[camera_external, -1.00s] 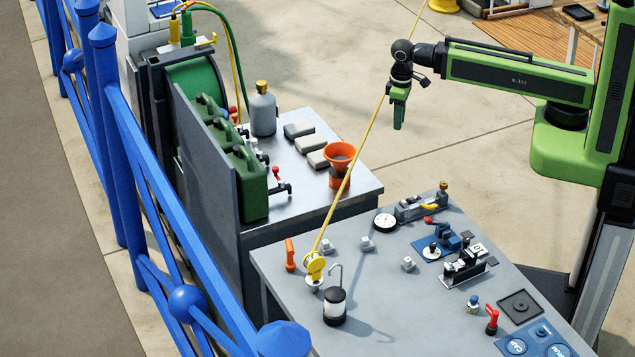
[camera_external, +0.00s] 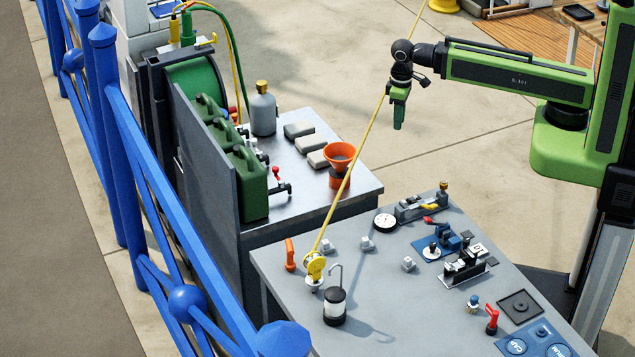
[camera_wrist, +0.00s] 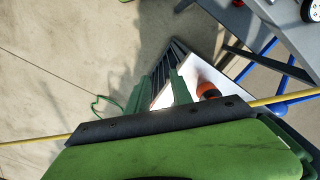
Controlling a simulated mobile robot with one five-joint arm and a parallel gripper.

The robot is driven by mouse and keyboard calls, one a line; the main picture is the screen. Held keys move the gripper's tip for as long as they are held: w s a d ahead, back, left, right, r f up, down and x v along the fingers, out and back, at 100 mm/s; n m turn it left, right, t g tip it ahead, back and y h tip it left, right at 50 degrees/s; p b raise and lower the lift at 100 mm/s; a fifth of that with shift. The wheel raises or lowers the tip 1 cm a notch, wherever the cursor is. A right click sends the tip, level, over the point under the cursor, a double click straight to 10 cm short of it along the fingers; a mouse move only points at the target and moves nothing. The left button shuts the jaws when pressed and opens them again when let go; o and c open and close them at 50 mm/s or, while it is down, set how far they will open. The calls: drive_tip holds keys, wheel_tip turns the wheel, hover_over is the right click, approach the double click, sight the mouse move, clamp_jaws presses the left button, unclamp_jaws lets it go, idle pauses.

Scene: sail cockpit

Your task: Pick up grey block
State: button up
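Small grey blocks lie on the front grey table: one at the left (camera_external: 326,245), one in the middle (camera_external: 367,243), one further right (camera_external: 408,264). Larger flat grey blocks (camera_external: 298,130) lie in a row on the rear bench. I cannot tell which one the task names. My gripper (camera_external: 399,122) hangs pointing down in the air, apart from both tables. The wrist view shows my gripper (camera_wrist: 160,82) with two green fingers apart and nothing seen between them. No grey block can be made out in that view.
An orange funnel (camera_external: 340,155) and green cans (camera_external: 248,178) stand on the rear bench (camera_external: 355,188). A yellow rope (camera_external: 362,128) slants up past my gripper from a yellow pulley (camera_external: 313,268). A lantern (camera_external: 335,307) stands on the front table (camera_external: 385,335). Blue railing (camera_external: 150,150) runs along the left.

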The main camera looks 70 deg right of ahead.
drive_tip(key=shift+o, duration=0.3)
drive_tip(key=o, duration=0.4)
